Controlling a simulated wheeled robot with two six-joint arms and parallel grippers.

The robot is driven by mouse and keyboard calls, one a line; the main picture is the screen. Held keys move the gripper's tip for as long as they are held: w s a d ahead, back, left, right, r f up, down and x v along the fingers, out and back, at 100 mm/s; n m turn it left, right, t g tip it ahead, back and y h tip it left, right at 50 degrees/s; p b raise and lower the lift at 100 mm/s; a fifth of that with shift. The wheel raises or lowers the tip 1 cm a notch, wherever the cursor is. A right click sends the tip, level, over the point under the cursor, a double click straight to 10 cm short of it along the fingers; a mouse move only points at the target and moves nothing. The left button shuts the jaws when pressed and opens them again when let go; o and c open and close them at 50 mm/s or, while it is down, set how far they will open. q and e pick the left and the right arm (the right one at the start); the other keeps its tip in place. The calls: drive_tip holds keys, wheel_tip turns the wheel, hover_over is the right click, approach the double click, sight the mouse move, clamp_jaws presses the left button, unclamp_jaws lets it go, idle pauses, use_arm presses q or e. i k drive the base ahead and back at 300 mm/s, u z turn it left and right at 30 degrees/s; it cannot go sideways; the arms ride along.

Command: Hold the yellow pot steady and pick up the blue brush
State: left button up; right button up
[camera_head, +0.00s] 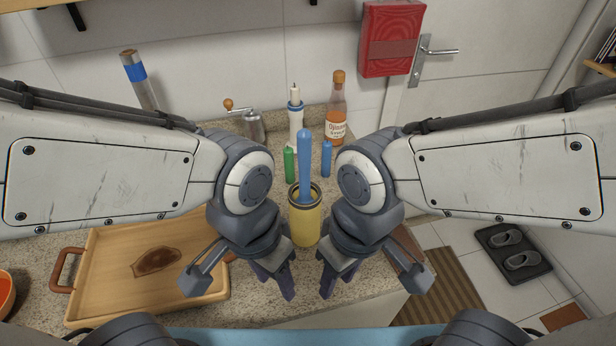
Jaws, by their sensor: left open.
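The yellow pot (304,222) stands upright on the counter between my two arms. The blue brush (304,165) stands upright in it, its handle rising well above the rim. My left gripper (276,282) is open, on the near left side of the pot, pointing down toward the counter's front. My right gripper (335,281) is on the near right side; its fingers point down, and their gap is unclear. I see nothing held in either gripper. The lower sides of the pot are partly hidden by my wrists.
A wooden tray (110,285) lies at left. A grinder (254,126) stands behind my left arm. The floor shows at right.

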sight(303, 136)
drive_tip(key=z, duration=0.05)
drive_tip(key=k, duration=0.5)
drive_tip(key=u, duration=3.3)
drive_tip(key=k, duration=1.45)
drive_tip(key=z, duration=2.2)
